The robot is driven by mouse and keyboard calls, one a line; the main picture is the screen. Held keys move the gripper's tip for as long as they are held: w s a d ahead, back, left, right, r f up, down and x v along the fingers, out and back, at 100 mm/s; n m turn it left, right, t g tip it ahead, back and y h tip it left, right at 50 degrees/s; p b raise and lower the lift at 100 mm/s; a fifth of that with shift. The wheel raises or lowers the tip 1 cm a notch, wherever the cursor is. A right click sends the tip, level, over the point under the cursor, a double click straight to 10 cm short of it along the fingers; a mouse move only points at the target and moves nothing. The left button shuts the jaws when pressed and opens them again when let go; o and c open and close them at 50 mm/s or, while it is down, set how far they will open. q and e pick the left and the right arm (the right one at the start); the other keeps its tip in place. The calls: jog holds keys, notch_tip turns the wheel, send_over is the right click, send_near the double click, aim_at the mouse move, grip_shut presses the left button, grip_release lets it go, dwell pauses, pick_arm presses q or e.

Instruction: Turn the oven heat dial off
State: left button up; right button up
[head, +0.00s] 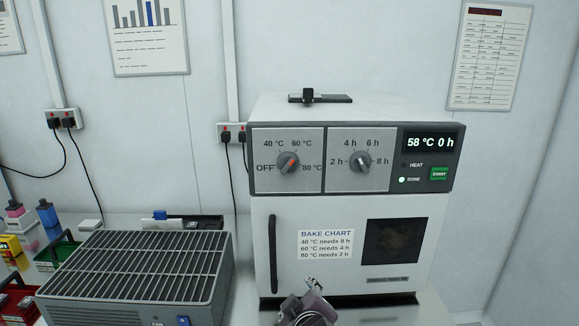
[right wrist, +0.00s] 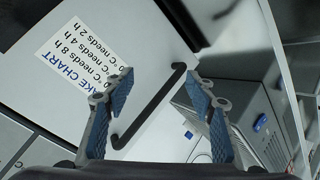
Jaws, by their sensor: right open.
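The oven heat dial (head: 288,162) is a round grey knob with an orange pointer on the left half of the oven's control panel. Around it are OFF, 40 °C, 60 °C and 80 °C. The pointer slants to the upper right, between the 60 °C and 80 °C labels, not at OFF. My right gripper (head: 308,303) is low in front of the oven door, well below the dial. In the right wrist view my right gripper (right wrist: 159,82) is open, with the black door handle (right wrist: 150,105) showing between its fingers; contact cannot be told. My left gripper is not in view.
The oven's time dial (head: 360,162) is right of the heat dial. The display (head: 431,142) reads 58 °C 0 h, above a lit DONE lamp and a green START button (head: 439,174). A grey fan unit (head: 135,275) stands left of the oven. A black item (head: 320,98) lies on top.

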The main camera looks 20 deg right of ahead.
jog(key=w+r+t+h, duration=0.1)
jog(key=w+r+t, duration=0.25)
jog(key=r, duration=1.05)
jog(key=n+t+h, duration=0.1)
jog(key=t+h, duration=0.1)
jog(key=t, duration=0.1)
send_near(288, 167)
jog(key=w, duration=0.2)
jog(key=shift+g, duration=0.25)
jog(key=p+x, duration=0.1)
jog(key=x, duration=0.1)
jog(key=p+x, duration=0.1)
jog(key=x, duration=0.1)
jog(key=p+x, duration=0.1)
jog(key=x, duration=0.1)
jog(key=shift+s+d+r, duration=0.1)
jog(key=shift+d+r, duration=0.15)
jog(key=shift+r, duration=0.15)
jog(key=shift+w+d+f, duration=0.1)
jog(key=shift+w+d, duration=0.05)
jog(key=shift+w, duration=0.45)
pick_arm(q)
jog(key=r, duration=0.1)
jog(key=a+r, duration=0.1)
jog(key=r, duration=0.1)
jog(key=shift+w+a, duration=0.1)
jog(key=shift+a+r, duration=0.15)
pick_arm(e)
jog(key=c, duration=1.2)
